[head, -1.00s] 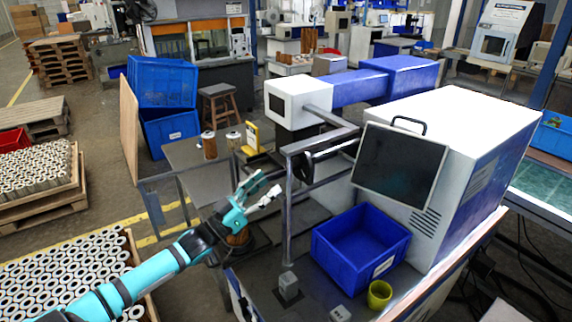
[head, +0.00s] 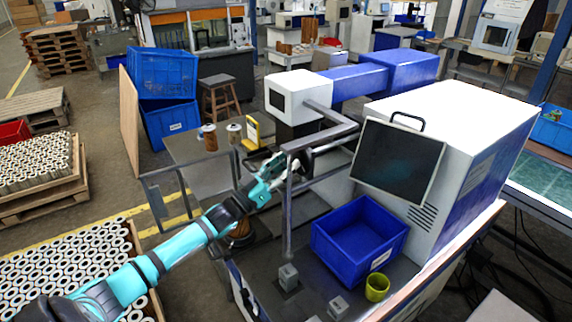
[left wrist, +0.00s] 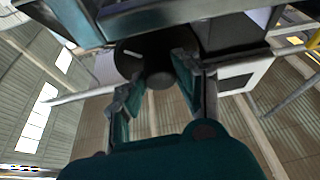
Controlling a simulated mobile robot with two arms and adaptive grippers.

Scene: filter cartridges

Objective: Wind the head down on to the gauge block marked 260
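My left gripper (head: 276,168) is raised beside the metal frame of the machine, in front of a dark crank or wheel that it partly hides. In the left wrist view its two fingers (left wrist: 155,88) are apart, with a dark round knob (left wrist: 159,76) between or just beyond their tips; contact is not clear. The machine's white head-like box (head: 297,95) is on the arm behind. Two small grey blocks, one at the bench's front (head: 288,276) and one nearer the edge (head: 338,305), stand on the bench; no 260 marking is readable. My right gripper is out of view.
A blue bin (head: 358,240) and a yellow-green cup (head: 377,288) stand on the bench right of the blocks. A dark monitor (head: 398,162) hangs above the bin. An upright metal post (head: 289,215) stands close to my left gripper. Cartridges and a yellow sign (head: 253,132) stand behind.

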